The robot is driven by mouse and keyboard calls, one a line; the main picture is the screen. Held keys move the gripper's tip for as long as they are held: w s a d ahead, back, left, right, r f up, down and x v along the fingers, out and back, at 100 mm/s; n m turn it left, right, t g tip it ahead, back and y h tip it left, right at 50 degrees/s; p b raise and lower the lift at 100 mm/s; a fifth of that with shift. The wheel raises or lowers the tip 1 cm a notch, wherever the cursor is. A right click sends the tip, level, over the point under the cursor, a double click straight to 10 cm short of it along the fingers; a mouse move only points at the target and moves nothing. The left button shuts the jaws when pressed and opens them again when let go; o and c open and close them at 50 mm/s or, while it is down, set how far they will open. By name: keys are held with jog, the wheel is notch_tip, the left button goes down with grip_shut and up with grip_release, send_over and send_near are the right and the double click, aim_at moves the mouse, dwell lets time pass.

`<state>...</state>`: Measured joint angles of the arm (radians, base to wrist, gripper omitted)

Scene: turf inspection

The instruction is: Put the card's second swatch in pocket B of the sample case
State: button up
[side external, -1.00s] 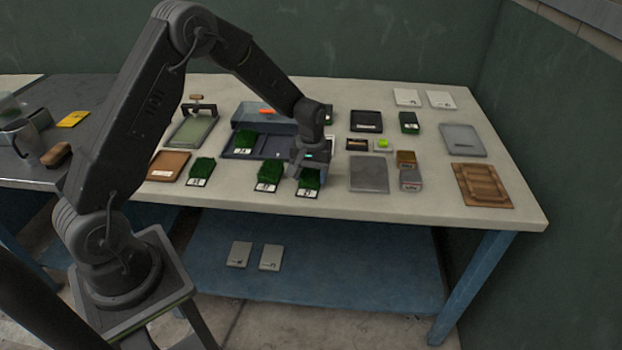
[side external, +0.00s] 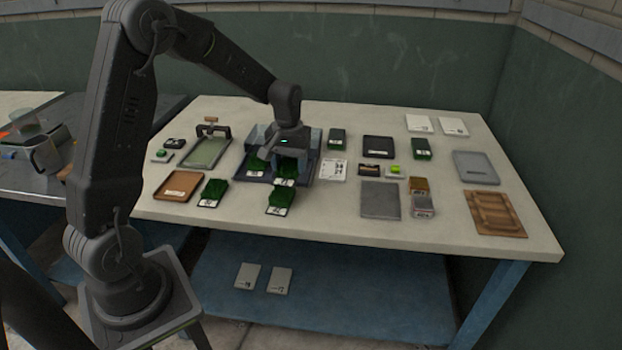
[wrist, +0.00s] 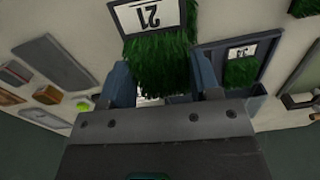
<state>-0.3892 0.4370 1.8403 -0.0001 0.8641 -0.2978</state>
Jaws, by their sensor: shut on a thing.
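My gripper (side external: 288,160) is shut on a green turf swatch (side external: 285,182) with a white label. In the wrist view, this swatch (wrist: 160,65) sits between the two fingers, and its label appears to read 21. In the side view it is over the right part of the dark blue sample case (side external: 241,178); I cannot tell whether it touches the case floor. Another labelled swatch (side external: 257,165) lies in the case's left part. The pocket letters cannot be read. The white card (side external: 332,170) with dark marks lies just right of the case.
Two labelled swatches, one at left (side external: 213,192) and one in the middle (side external: 280,200), lie in front of the case. A brown tray (side external: 178,186) is to the left. A grey plate (side external: 380,199) and small blocks (side external: 422,205) are to the right.

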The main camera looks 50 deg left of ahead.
jog(key=a+r+n, duration=0.1)
jog(key=a+r, duration=0.1)
jog(key=a, duration=1.5)
jog(key=w+d+f, duration=0.4)
jog(key=w, duration=0.1)
jog(key=w+d+f, duration=0.2)
jog(key=w, duration=0.1)
jog(key=shift+f, duration=2.15)
jog(key=o, duration=0.6)
jog(key=shift+f, duration=0.1)
